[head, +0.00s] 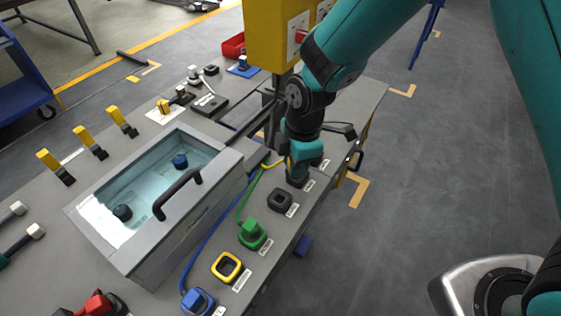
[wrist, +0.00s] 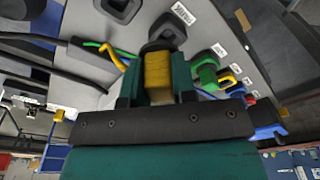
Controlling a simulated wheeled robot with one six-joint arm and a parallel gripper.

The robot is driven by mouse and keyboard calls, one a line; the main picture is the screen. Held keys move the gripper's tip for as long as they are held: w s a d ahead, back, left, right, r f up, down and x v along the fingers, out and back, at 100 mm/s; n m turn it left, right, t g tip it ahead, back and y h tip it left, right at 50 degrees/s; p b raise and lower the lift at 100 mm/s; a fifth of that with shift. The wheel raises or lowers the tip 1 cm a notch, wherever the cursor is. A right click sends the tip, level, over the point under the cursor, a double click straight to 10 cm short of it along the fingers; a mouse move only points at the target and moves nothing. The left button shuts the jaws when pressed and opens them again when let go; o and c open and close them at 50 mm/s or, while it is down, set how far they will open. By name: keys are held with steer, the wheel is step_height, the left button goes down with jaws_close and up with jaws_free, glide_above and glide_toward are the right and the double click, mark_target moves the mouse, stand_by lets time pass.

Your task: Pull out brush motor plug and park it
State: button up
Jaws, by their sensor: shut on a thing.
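The yellow plug (wrist: 158,75) is between the two fingers of my gripper (wrist: 157,92) in the wrist view. My gripper is shut on it. A dark socket (wrist: 165,32) lies right beyond the plug; I cannot tell whether the plug is seated in it or just clear of it. In the head view my gripper (head: 297,176) points down at the console's right edge and hides the plug. A yellow cable (head: 272,165) runs to the gripper from the left. An empty yellow-rimmed socket (head: 227,267) is nearer the front, and an empty dark socket (head: 281,200) is close to the gripper.
A green plug (head: 252,233) and a blue plug (head: 198,301) sit in the same row, with cables running left. A lidded clear-topped box (head: 200,220) with a black handle stands left of the row. A yellow box (head: 275,35) rises behind my gripper. Open floor lies right.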

steer(key=a+f+n+b, duration=0.1)
steer(key=s+a+f+n+b, duration=0.1)
steer(key=f, duration=0.1)
steer(key=a+f+n+b, duration=0.1)
steer(key=shift+s+a+f+n+b, duration=0.15)
steer(key=shift+s+a+n+b, duration=0.15)
steer(key=shift+s+b, duration=0.1)
steer(key=shift+p, duration=0.35)
stand_by(0.9)
steer(key=shift+f+b, duration=0.95)
steer(key=shift+f, duration=0.45)
steer(key=o, duration=1)
steer(key=shift+r, duration=0.1)
